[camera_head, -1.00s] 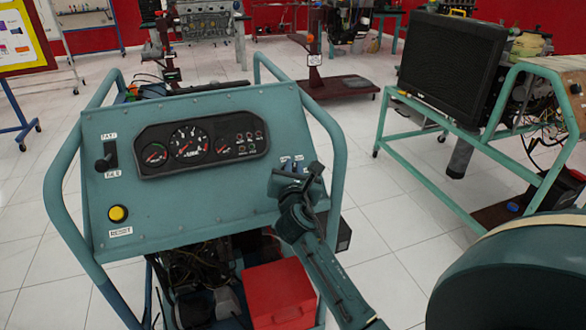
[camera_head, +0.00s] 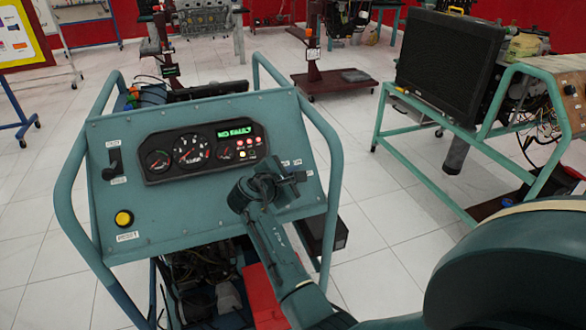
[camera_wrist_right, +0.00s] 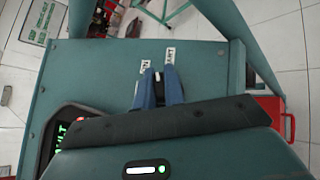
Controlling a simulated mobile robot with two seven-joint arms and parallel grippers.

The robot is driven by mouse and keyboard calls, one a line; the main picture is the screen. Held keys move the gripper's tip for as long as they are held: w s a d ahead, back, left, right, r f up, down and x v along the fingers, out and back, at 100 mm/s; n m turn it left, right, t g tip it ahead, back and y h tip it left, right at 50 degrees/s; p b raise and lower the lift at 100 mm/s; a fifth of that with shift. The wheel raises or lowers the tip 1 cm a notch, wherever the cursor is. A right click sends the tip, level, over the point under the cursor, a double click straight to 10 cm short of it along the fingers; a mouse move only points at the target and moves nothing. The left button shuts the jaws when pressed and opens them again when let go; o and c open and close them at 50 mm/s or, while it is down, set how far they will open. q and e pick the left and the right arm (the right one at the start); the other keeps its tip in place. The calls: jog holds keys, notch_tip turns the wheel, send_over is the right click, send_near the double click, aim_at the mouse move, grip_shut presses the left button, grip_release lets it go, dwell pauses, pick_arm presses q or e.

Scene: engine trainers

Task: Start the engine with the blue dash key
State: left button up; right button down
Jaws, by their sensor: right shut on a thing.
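The teal dash panel (camera_head: 218,205) stands in front of me on a tubular frame. My right gripper (camera_head: 290,175) is at the right part of the panel, shut, with its tips close against the panel face. In the right wrist view its two blue-grey fingers (camera_wrist_right: 160,90) are close together below two small white labels. The blue dash key is not clearly seen; the fingers and wrist hide that spot. The gauge cluster (camera_head: 207,150) shows a green "NO FAULT" readout and lit red lamps. My left gripper is not in view.
A black toggle switch (camera_head: 115,162) and a yellow button (camera_head: 124,218) are on the panel's left side. A red box (camera_head: 262,292) sits below the panel. A teal stand with a black radiator (camera_head: 450,72) is at the right. White tiled floor lies between.

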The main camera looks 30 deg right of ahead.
jog(key=shift+m+g+p, duration=0.3)
jog(key=shift+m+g, duration=0.1)
jog(key=shift+m, duration=0.2)
jog(key=c, duration=1.5)
grip_release()
